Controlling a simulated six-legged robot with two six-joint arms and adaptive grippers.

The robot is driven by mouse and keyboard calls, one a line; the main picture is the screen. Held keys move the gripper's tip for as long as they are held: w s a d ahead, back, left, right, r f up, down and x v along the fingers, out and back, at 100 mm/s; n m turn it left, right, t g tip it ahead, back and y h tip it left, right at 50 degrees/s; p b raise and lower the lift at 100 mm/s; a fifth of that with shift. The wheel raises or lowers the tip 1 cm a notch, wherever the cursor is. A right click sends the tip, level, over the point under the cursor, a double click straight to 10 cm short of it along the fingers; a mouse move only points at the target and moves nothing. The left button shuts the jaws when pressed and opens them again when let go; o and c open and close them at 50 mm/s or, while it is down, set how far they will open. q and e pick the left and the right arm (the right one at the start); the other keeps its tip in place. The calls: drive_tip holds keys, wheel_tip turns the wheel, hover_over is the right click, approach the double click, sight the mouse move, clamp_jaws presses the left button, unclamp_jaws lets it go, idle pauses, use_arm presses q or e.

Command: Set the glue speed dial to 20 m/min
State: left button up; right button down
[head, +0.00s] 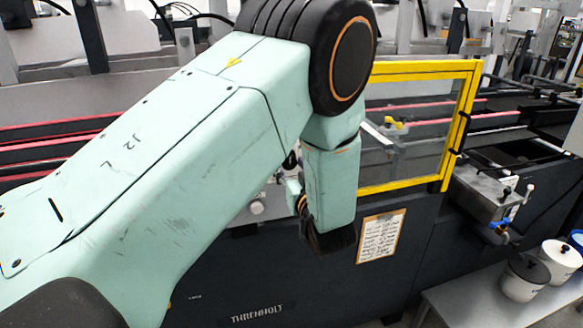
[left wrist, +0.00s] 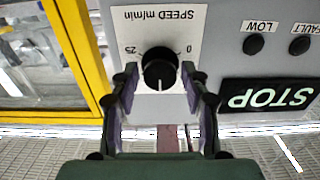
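The speed dial (left wrist: 159,68) is a black round knob on a grey panel in the left wrist view, which shows the panel upside down. Its scale reads "SPEED m/min", with 0 and 25 visible at its ends. The white pointer mark is on the knob's lower side in this view, roughly midway between the two ends. My left gripper (left wrist: 160,78) is open, with one finger on each side of the knob and small gaps between. In the head view my left arm hides the dial and most of the gripper. My right gripper is not in view.
LOW (left wrist: 254,44) and FAULT (left wrist: 299,45) indicators and a STOP label (left wrist: 268,97) sit beside the dial. A yellow-framed guard (head: 447,145) stands close to the panel. A paper notice (head: 380,237) is on the dark machine front. White tubs (head: 525,277) stand at lower right.

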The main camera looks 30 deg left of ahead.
use_arm(q)
drive_tip(key=shift+d, duration=0.1)
drive_tip(key=c, duration=0.3)
drive_tip(key=shift+r, duration=0.1)
drive_tip(key=c, duration=0.5)
drive_tip(key=m+p, duration=0.2)
drive_tip(key=m, duration=0.3)
drive_tip(key=shift+s+r+m+p, duration=0.1)
drive_tip(key=shift+r+m+p, duration=0.05)
drive_tip(key=shift+m+p, duration=0.2)
drive_tip(key=m+p, duration=0.2)
drive_tip(key=m, duration=0.4)
